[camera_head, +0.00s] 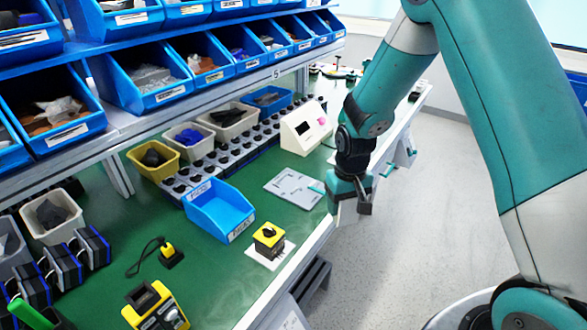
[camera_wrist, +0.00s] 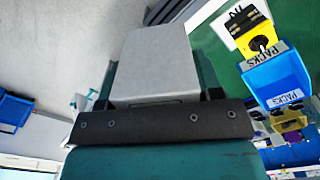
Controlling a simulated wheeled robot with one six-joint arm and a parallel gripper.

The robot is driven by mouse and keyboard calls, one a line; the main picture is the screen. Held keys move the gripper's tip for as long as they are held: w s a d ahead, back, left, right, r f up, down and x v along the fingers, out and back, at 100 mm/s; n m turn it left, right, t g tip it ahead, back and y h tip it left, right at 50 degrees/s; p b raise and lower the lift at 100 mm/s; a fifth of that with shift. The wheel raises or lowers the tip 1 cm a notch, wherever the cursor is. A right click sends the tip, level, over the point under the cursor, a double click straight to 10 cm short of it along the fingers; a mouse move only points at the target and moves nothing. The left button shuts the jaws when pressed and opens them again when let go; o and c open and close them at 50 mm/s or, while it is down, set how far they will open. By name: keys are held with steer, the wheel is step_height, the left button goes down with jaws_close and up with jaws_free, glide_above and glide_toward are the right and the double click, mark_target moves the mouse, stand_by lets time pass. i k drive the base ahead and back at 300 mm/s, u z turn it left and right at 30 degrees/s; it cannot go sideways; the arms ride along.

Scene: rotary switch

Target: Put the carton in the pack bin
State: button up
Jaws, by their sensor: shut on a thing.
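My gripper (camera_head: 348,203) is over the right front edge of the green bench, past the flat grey plate. In the wrist view my gripper (camera_wrist: 157,90) is shut on a plain pale grey box, the carton (camera_wrist: 156,60), which sits between its two fingers. In the head view the carton is mostly hidden by the gripper. The pack bin is an open blue bin (camera_head: 232,226) on the bench, left of my gripper and apart from it. It shows in the wrist view (camera_wrist: 272,76) at the right with the label PACKS, and looks empty.
A yellow and black rotary switch (camera_head: 269,236) on a white plate stands in front of the bin. Blue shelf bins (camera_head: 140,82) overhang the bench's back.

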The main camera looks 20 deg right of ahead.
mark_target(221, 218)
steer(key=u, duration=0.25)
steer(key=i, duration=0.8)
steer(key=u, duration=0.6)
